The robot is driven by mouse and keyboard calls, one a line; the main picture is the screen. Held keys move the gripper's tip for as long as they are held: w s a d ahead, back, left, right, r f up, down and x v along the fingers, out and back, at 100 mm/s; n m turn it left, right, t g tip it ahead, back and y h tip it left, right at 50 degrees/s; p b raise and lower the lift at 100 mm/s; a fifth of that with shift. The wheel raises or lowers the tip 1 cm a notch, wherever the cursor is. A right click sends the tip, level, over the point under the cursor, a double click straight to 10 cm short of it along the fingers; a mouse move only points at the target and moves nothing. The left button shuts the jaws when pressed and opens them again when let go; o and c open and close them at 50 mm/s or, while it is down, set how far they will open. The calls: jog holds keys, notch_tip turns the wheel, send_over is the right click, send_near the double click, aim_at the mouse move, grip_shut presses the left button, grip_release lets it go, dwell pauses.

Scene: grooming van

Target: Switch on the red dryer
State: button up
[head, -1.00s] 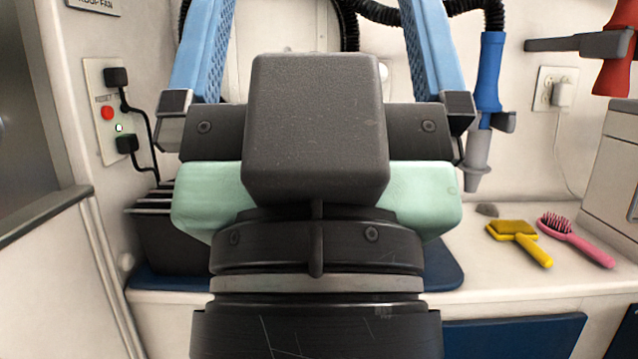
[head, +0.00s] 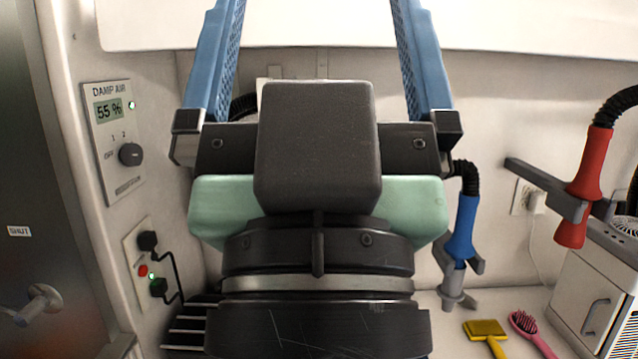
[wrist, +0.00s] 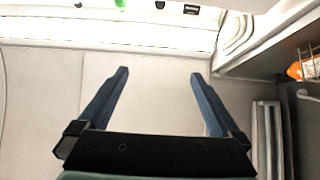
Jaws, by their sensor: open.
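The red dryer (head: 583,190) hangs nose down in a dark wall holder (head: 545,187) at the right of the head view. A black hose rises from its top. I cannot make out a switch on it. A blue dryer (head: 463,230) hangs in another holder, left of it and lower. My gripper (head: 315,15) is in the middle of the head view, open and empty, well left of the red dryer. Its blue fingers run up to the top edge. They also show in the wrist view (wrist: 160,73), spread wide before a pale surface; no dryer shows there.
A grey-white cabinet (head: 592,290) stands below the red dryer. A yellow brush (head: 486,330) and a pink brush (head: 527,326) lie on the counter. On the left wall are a damp air panel (head: 117,145) and an outlet (head: 143,262) with plugs. An orange item (wrist: 298,70) sits on a shelf.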

notch_tip(320, 180, up, 8)
jog(key=p, duration=0.5)
jog(key=shift+f, duration=0.2)
